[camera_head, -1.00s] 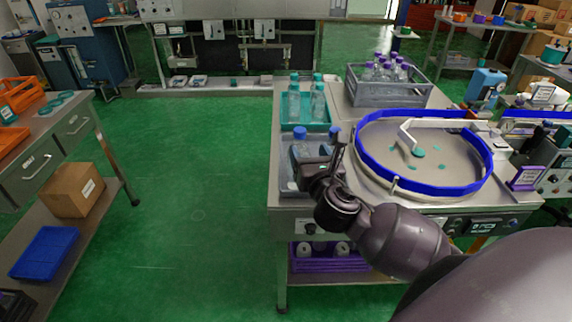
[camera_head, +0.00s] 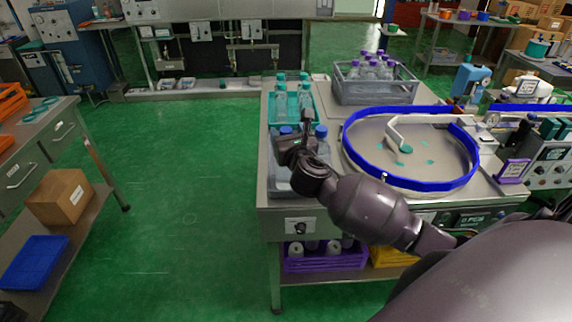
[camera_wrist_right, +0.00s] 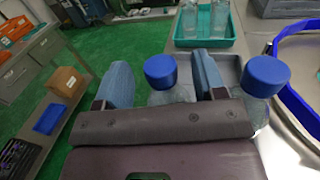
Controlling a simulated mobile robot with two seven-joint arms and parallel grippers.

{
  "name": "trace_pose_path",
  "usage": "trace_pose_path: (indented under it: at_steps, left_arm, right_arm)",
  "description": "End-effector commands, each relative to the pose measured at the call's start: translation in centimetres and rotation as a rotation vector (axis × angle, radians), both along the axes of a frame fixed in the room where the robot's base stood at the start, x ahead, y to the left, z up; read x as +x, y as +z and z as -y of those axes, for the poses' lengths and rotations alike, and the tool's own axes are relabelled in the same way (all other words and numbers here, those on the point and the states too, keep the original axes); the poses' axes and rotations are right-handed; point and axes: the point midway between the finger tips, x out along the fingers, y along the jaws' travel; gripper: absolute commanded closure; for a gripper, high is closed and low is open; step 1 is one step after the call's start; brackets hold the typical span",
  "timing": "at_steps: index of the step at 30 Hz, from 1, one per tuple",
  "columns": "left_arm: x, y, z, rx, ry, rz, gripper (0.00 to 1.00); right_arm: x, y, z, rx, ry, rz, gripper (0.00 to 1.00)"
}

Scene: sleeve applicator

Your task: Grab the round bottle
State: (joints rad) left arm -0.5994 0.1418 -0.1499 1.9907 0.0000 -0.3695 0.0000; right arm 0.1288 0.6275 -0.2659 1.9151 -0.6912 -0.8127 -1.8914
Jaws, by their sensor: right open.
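Two clear bottles with blue caps stand in a grey tray (camera_head: 280,188) at the near left corner of the machine table. One blue-capped bottle (camera_wrist_right: 162,74) shows between the two fingers of my right gripper (camera_wrist_right: 164,82) in the wrist view, its lower part hidden behind the gripper body. The other blue-capped bottle (camera_wrist_right: 262,84) stands just right of the right finger; its cap also shows in the head view (camera_head: 321,131). My right gripper (camera_head: 297,138) is open above the grey tray. I cannot tell whether the fingers touch a bottle. My left gripper is not in view.
A teal tray (camera_head: 311,112) with teal-capped bottles sits behind the grey tray. A grey crate (camera_head: 376,93) of purple-capped bottles stands further back. A round turntable with a blue rim (camera_head: 410,184) lies to the right. Green floor is open to the left.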

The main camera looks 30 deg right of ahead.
Motion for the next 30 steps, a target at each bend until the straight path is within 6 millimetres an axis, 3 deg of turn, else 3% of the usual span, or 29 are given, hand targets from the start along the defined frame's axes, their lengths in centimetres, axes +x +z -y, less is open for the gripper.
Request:
trace_pose_path:
  at_steps: [4,13,25,30]
  left_arm:
    - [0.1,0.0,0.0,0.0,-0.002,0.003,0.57]
    - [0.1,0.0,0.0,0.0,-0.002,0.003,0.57]
    - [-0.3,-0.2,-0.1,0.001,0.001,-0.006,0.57]
    - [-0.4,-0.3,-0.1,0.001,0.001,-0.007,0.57]
  right_arm:
    - [1.4,0.0,0.5,0.001,0.0,0.0,0.36]
    - [1.7,0.0,0.6,0.001,0.001,-0.001,0.38]
    - [1.6,0.0,0.6,0.001,0.001,-0.001,0.99]
    - [1.6,0.0,0.6,0.001,0.001,-0.001,1.0]
